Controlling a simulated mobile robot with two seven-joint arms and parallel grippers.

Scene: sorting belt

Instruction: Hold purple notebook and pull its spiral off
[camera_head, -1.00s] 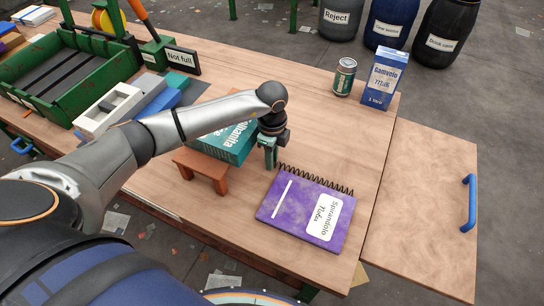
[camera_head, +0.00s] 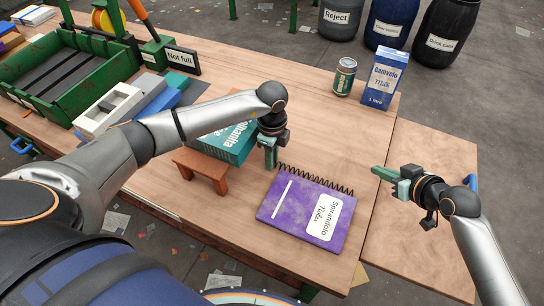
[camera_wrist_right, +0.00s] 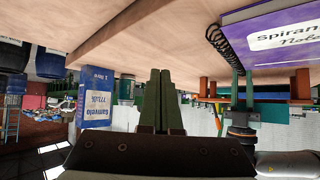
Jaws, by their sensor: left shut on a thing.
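The purple notebook (camera_head: 290,212) lies flat on the table in the head view, with a white label and a black spiral (camera_head: 318,181) along its far edge. It also shows at the top right of the right wrist view (camera_wrist_right: 262,22). My left gripper (camera_head: 271,160) points down at the notebook's far left corner, by the spiral's left end, and is shut there; its fingertips' exact grip is hard to see. My right gripper (camera_head: 380,172) is right of the notebook, apart from it, pointing left. Its fingers (camera_wrist_right: 161,98) are together and empty in the right wrist view.
A small brown stand (camera_head: 203,166) and a teal box (camera_head: 232,146) are beside my left gripper. A can (camera_head: 344,77) and a blue and white milk carton (camera_head: 384,78) stand at the back right. A green crate (camera_head: 75,70) is far left. Bare table surrounds the notebook's right side.

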